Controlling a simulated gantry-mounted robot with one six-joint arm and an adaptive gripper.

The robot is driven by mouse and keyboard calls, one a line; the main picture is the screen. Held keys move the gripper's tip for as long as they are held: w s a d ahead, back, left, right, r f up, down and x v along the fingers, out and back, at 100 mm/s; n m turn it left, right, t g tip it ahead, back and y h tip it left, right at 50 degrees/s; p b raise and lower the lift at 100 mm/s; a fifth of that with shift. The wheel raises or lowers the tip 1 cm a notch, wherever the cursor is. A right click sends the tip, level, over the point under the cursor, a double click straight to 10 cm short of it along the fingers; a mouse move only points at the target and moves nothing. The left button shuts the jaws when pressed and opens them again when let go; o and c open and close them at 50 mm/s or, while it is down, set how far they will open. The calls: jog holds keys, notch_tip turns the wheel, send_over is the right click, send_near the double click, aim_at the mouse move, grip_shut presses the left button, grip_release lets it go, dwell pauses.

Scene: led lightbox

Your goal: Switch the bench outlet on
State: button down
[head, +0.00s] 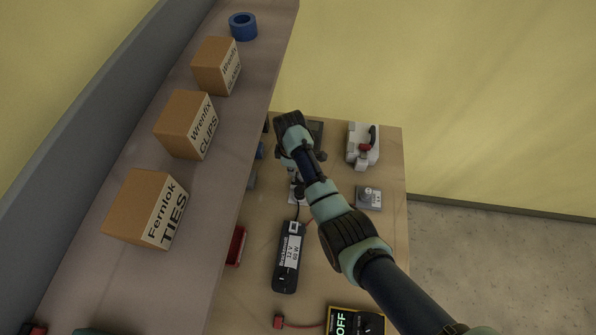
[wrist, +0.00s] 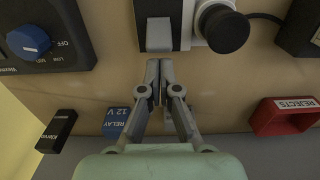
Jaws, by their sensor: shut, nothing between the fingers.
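The bench outlet (wrist: 200,42) is a pale block at the top of the wrist view. A round black plug (wrist: 222,28) sits in its right part, and a grey rocker-like piece (wrist: 160,34) on a dark plate sits to its left. My gripper (wrist: 159,78) is shut and empty, with its fingertips just below the grey piece in the picture; I cannot tell whether they touch it. In the head view my arm hides most of the outlet, and the gripper's fingertips are not clear. The switch's on or off position is not readable.
A black 12 V adapter (head: 288,258) lies on the bench (head: 392,215). A dial unit (wrist: 42,40), a blue relay box (wrist: 117,122) and a red REJECTS tray (wrist: 283,116) are near the gripper. A shelf with cardboard boxes (head: 145,205) overhangs the bench's left side.

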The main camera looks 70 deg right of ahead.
jog(key=shift+s+d+r+p, duration=0.15)
jog(key=shift+s+p, duration=0.75)
jog(key=shift+s, duration=0.25)
jog(key=shift+w+b, duration=0.3)
jog(key=shift+w, duration=0.35)
notch_tip(320, 180, up, 7)
jog(key=p, duration=0.7)
